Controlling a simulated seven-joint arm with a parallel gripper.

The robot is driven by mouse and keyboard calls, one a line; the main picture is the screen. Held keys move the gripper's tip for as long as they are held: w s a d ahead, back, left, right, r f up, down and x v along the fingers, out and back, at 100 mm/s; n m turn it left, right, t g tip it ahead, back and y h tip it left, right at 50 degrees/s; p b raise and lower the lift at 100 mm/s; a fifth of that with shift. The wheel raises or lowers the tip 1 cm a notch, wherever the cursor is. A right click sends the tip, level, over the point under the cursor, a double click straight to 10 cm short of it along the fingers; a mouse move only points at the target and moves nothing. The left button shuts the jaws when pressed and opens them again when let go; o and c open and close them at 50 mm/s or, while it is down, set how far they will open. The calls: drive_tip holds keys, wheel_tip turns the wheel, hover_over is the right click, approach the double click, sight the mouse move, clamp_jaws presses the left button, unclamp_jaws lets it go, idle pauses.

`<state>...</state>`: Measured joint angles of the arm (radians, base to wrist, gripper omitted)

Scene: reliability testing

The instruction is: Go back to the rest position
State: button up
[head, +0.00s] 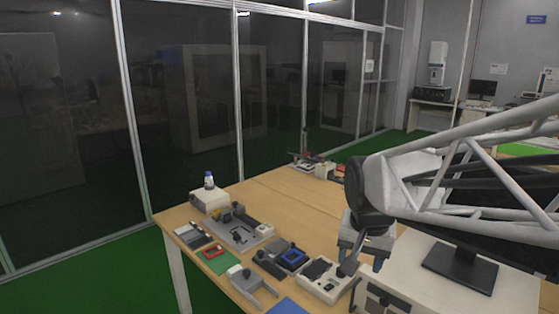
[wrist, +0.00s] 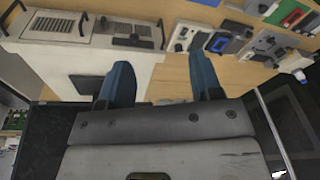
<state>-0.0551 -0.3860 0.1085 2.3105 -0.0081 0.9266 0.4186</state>
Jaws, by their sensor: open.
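My gripper (head: 362,262) is on the right side of the head view, pointing down above the right part of the wooden table (head: 300,208). Its blue fingers partly hide what lies behind them. In the wrist view my gripper (wrist: 161,78) has its two blue fingers spread wide apart. Nothing is held between them; the tabletop and part of a white box show there. No object is named by the task.
A grey fixture (head: 240,232), a red-and-green tray (head: 216,257), a blue-topped block (head: 292,257) and a white device with a black lever (head: 325,280) cover the table's near part. A white cabinet (head: 425,248) stands at right. The table's middle is clear.

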drive_tip(key=s+d+f+n, duration=0.1)
drive_tip(key=s+n, duration=0.1)
drive_tip(key=s, duration=0.5)
drive_tip(key=s+d+f+n, duration=0.1)
drive_tip(key=s+n, duration=0.1)
drive_tip(key=s, duration=0.5)
drive_tip(key=shift+s+d+f+t, duration=0.2)
drive_tip(key=shift+d+f+t, duration=0.1)
drive_tip(key=shift+d+f, duration=0.1)
